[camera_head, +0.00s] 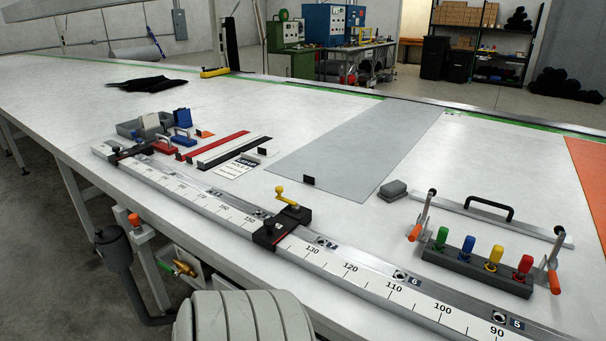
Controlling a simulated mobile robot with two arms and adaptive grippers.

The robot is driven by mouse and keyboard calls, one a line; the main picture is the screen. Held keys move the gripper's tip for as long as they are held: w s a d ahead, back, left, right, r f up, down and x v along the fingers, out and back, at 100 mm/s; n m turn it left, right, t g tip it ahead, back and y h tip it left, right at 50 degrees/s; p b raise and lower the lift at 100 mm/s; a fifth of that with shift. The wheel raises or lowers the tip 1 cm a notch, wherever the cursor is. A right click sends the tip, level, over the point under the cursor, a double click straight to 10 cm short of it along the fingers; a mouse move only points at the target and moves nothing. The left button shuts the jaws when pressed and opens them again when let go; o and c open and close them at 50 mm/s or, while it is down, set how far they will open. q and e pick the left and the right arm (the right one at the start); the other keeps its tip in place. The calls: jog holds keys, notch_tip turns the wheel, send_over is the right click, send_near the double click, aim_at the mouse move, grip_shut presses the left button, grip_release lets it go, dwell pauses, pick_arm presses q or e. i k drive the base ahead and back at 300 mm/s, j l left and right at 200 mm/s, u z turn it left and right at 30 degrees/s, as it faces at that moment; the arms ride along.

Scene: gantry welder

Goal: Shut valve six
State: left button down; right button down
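Valve six (400,275) is a small dark round fitting on the metal rail along the table's front edge, just left of a label reading 6 (416,281). It is too small to tell whether it is open or shut. A similar fitting (499,315) sits by the label 5, nearer and to the right. Another (320,240) sits by the label 7, farther left. Neither of my grippers shows in this view.
A ruler (350,268) runs along the table front, with a black clamp stop (282,226) and yellow handle on it. A block with coloured knobs (475,270) stands right, between orange-handled clamps.

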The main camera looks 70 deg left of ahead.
aim_at(164, 266)
jog(key=u, duration=1.5)
jog(key=j+u, duration=0.15)
jog(key=u, duration=0.3)
jog(key=i+j+u, duration=0.1)
jog(key=u, duration=0.3)
jog(key=i+j+u, duration=0.1)
jog(key=u, duration=0.35)
jog(key=i+u, duration=0.15)
jog(key=u, duration=0.3)
